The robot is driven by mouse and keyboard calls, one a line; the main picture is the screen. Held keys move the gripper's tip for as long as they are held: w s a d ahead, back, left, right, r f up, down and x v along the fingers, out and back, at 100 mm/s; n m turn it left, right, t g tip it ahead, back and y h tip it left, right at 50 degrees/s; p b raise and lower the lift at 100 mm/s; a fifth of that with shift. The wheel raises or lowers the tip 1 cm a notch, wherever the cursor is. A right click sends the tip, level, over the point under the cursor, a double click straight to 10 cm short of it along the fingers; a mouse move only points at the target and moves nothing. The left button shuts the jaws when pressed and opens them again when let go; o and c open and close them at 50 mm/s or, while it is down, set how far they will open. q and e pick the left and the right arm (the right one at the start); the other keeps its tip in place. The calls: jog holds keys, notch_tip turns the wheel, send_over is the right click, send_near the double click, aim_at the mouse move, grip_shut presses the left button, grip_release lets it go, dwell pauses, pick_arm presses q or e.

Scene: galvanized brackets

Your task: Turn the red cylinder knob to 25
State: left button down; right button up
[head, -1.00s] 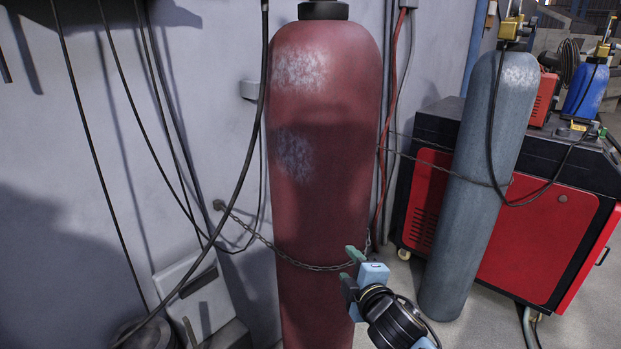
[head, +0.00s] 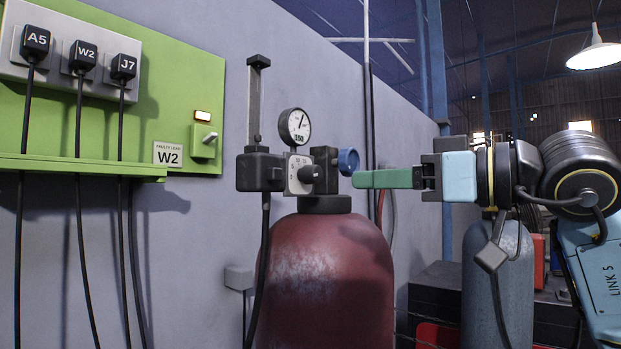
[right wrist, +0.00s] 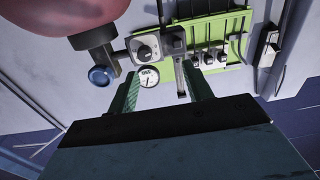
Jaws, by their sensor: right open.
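The red cylinder (head: 325,270) carries a dark regulator on its top. The black knob (head: 311,173) sits on a pale dial plate (head: 293,176) with small numbers; its setting is too small to read. The knob also shows in the right wrist view (right wrist: 145,51), upside down, beyond the fingers. A round gauge (head: 295,126) is above the plate, and a blue handwheel (head: 348,161) is at the regulator's right. My right gripper (head: 358,180) is open and empty, just right of the handwheel in the picture, apart from the knob. My left gripper is not in view.
A green panel (head: 200,80) with several hanging black cables is on the wall at left. A grey cylinder (head: 480,285) and a dark and red machine (head: 437,335) stand at right. A black hose (head: 264,270) hangs from the regulator's left side.

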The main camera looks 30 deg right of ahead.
aim_at(318, 176)
jog(key=shift+t+h, duration=0.4)
jog(key=shift+h, duration=0.5)
jog(key=p+x, duration=0.1)
jog(key=x, duration=0.2)
jog(key=d+p+x, duration=0.1)
jog(key=x, duration=0.3)
jog(key=r+p+x, duration=0.1)
jog(key=p+x, duration=0.1)
jog(key=x, duration=0.1)
jog(key=shift+w+d, duration=0.3)
jog(key=shift+w, duration=0.35)
jog(key=shift+w+a, duration=0.2)
jog(key=shift+w, duration=0.5)
jog(key=shift+c, duration=0.2)
jog(key=c, duration=0.9)
